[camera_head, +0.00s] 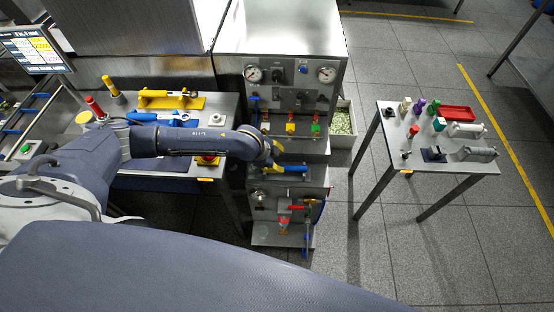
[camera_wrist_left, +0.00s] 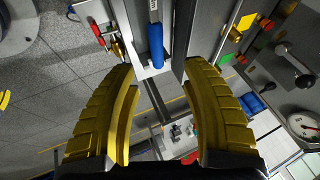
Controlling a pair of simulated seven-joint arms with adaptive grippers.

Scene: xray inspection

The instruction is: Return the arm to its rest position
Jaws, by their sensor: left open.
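My left arm reaches in from the left in the head view, over the bench and toward the grey machine panel (camera_head: 292,90). My left gripper (camera_head: 276,151) is at the arm's end, in front of the panel. In the left wrist view its yellow fingers (camera_wrist_left: 160,72) are spread wide with nothing held between them. A blue handle (camera_wrist_left: 155,46) lies just beyond the fingertips, apart from them as far as I can tell. A blue handle (camera_head: 292,169) also shows below the gripper in the head view. My right gripper is in neither view.
A bench (camera_head: 221,110) with yellow and blue tools lies beneath the arm. Below the gripper, a lower unit (camera_head: 258,212) carries valves and a gauge. A side table (camera_head: 462,165) with small parts and a red tray (camera_head: 456,112) stands right, across open floor.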

